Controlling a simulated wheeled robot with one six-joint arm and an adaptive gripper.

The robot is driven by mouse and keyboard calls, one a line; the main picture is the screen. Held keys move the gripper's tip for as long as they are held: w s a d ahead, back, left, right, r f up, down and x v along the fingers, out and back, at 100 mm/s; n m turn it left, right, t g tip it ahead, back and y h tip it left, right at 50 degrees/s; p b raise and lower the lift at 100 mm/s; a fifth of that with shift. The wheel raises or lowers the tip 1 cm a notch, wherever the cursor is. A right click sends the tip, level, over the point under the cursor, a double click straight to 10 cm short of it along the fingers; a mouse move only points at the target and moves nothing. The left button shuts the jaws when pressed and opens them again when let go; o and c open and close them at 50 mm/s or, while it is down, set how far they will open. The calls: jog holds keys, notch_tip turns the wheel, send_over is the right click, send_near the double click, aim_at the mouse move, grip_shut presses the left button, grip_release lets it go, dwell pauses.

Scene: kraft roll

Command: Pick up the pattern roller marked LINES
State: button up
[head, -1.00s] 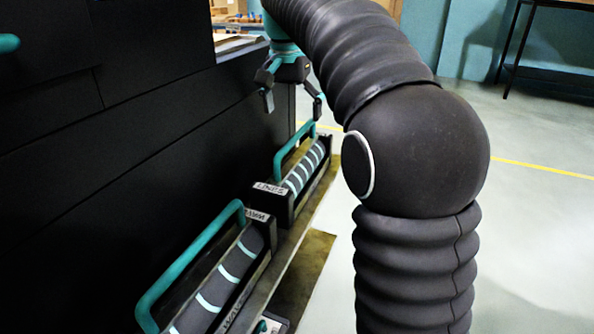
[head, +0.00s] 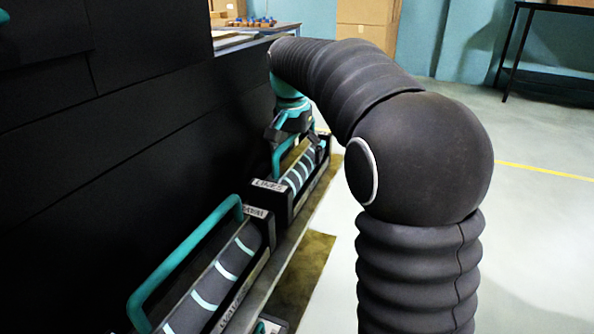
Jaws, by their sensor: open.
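The pattern roller marked LINES (head: 297,177) lies in a black holder on the shelf, in the middle of the head view. It is dark with light teal stripes, and its label (head: 269,186) is on the near end block. A teal handle (head: 280,151) stands along its left side. My gripper (head: 297,142) is open and lowered at the far half of this roller, pointing down around the handle area. The fingertips are small and partly merge with the handle and holder, so I cannot tell whether they touch.
A second striped roller (head: 217,282) with a larger teal handle (head: 178,262) lies nearer on the same shelf (head: 281,254). A black panel wall (head: 130,130) rises close on the left. Open floor (head: 540,230) lies to the right, beyond my arm.

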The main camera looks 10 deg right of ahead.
jog(key=shift+f, duration=0.1)
jog(key=shift+c, duration=0.3)
jog(key=c, duration=1.2)
jog(key=shift+c, duration=1)
jog(key=shift+r, duration=0.2)
